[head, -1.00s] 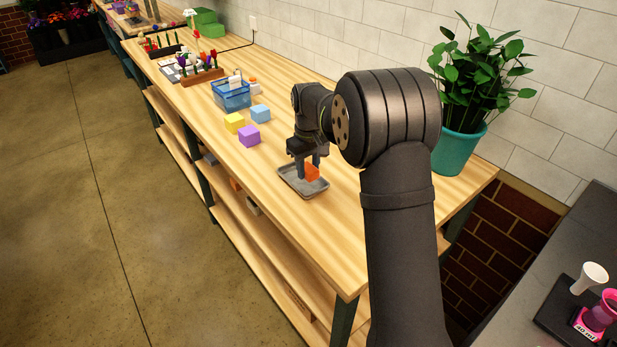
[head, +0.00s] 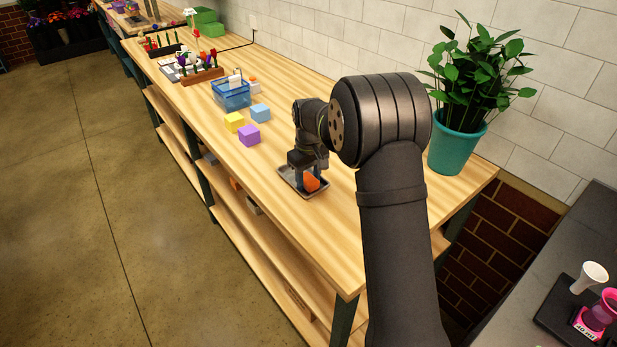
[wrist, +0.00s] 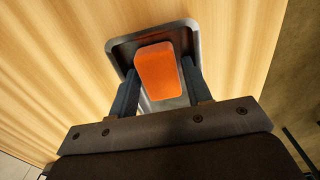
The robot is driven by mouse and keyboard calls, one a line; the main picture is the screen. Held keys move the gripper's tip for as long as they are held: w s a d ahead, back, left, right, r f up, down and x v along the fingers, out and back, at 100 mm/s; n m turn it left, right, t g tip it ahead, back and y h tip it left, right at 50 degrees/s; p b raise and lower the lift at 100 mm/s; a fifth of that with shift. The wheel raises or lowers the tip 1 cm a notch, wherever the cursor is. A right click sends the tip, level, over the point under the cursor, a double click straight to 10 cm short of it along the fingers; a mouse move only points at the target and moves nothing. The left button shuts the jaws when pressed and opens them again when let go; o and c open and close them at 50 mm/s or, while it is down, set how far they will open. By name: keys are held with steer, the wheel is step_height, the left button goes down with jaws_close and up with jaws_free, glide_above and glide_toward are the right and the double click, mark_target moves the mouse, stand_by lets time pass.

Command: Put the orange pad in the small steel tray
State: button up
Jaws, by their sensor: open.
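The orange pad (head: 311,182) is in the small steel tray (head: 287,178), low inside its rim. In the wrist view the orange pad (wrist: 158,70) lies over the floor of the tray (wrist: 121,47). My gripper (head: 307,180) is down at the tray. It is open, with its two fingers (wrist: 160,88) on either side of the pad. A narrow gap shows beside the pad at the left finger; whether the right finger touches it I cannot tell. The underside of the pad is hidden.
Yellow (head: 234,122), purple (head: 249,135) and blue (head: 260,113) blocks sit left of the tray on the wooden bench. A blue basket (head: 231,94) stands beyond them. A teal plant pot (head: 457,141) stands at the right. Bare bench lies in front of the tray.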

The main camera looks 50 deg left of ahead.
mark_target(309, 178)
step_height(309, 178, up, 12)
steer(key=shift+r, duration=0.15)
stand_by(0.3)
step_height(309, 178, down, 12)
steer(key=shift+r, duration=1.9)
